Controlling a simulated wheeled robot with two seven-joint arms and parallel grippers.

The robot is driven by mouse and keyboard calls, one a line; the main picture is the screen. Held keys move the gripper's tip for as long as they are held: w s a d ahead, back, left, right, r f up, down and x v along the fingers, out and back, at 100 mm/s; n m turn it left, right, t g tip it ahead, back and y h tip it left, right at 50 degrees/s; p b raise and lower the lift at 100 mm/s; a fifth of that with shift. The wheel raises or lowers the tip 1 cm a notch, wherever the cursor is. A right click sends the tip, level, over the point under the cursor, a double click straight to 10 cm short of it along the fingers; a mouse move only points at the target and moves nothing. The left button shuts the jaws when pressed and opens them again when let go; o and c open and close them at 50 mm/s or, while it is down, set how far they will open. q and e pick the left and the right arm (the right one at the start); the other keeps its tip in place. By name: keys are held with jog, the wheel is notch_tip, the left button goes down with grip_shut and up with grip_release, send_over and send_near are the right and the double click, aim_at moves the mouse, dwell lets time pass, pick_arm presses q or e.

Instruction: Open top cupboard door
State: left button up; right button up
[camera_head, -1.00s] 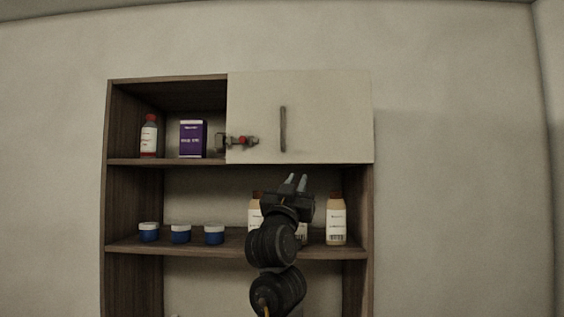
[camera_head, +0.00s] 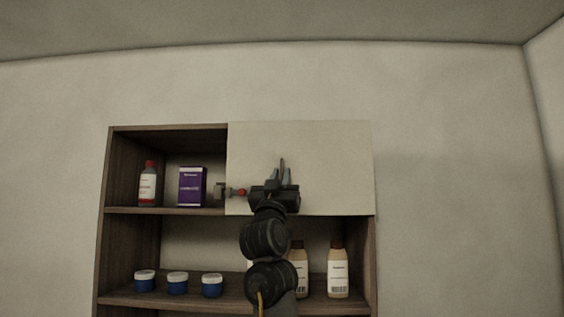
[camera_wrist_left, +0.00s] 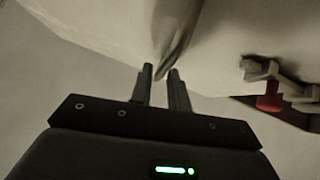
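The top cupboard door (camera_head: 335,165) is a pale panel over the right part of the top shelf, and it looks closed. Its dark vertical handle (camera_head: 282,164) is partly hidden by my left gripper (camera_head: 281,178). In the left wrist view the handle (camera_wrist_left: 183,42) reaches down to between or just in front of the fingertips of my left gripper (camera_wrist_left: 160,72). The fingers are apart, and I cannot tell whether they touch the handle. A latch with a red part (camera_head: 241,192) is at the door's lower left edge; it also shows in the left wrist view (camera_wrist_left: 268,100). My right gripper is not visible.
On the open top-left shelf stand a red-capped bottle (camera_head: 148,186) and a purple box (camera_head: 192,187). The shelf below holds several blue jars (camera_head: 177,284) and tan bottles (camera_head: 338,270). The wall (camera_head: 450,190) right of the cupboard is bare.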

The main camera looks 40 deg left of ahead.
pick_arm(q)
jog(key=shift+p+x, duration=0.35)
jog(key=shift+x, duration=0.75)
grip_shut()
jog(key=shift+d, duration=0.1)
